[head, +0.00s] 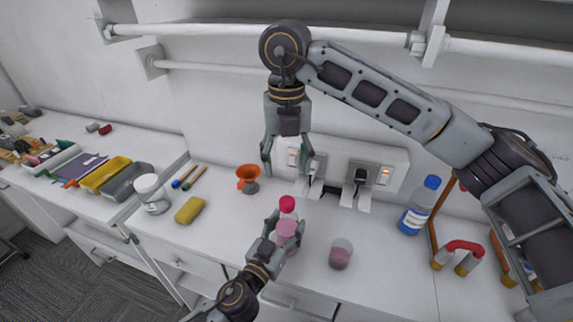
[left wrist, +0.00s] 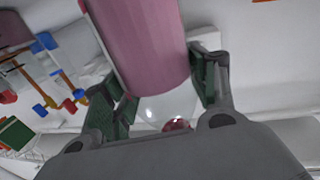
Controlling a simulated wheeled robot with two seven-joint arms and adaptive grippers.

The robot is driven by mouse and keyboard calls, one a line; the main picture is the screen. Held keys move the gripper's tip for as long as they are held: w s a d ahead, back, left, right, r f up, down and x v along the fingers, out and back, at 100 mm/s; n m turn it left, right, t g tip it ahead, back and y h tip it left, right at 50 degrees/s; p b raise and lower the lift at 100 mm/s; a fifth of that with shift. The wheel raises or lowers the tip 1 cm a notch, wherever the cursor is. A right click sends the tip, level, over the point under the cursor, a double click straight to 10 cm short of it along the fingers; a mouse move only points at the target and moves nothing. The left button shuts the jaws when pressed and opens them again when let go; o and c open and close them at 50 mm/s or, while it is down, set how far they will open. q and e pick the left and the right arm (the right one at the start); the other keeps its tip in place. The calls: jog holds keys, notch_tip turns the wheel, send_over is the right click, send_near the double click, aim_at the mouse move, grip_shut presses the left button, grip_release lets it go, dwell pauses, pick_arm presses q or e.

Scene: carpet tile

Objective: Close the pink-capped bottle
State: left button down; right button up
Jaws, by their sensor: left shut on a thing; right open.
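The pink-capped bottle (head: 287,232) stands near the middle of the counter, holding pink contents. Its bright pink cap (head: 287,203) shows at the top; I cannot tell whether it is seated tight. My left gripper (head: 285,226) is shut around the bottle's body from the front, with a finger on each side. In the left wrist view, the pink bottle body (left wrist: 150,45) passes between the fingers, with a clear end below it. My right gripper (head: 288,162) is open and empty, pointing down above the cap and apart from it.
A cup with pink contents (head: 340,254) stands to the right, and a blue-capped bottle (head: 418,209) further right. An orange funnel (head: 247,174), yellow sponge (head: 189,210) and white jar (head: 151,190) are to the left. Wall sockets (head: 362,174) with plugs are behind the right gripper.

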pick_arm(q)
jog(key=shift+c, duration=1.9)
grip_release()
jog(key=shift+s, duration=0.1)
jog(key=v, duration=1.1)
jog(key=shift+s+a, duration=0.2)
jog(key=shift+s, duration=0.15)
jog(key=shift+s, duration=0.1)
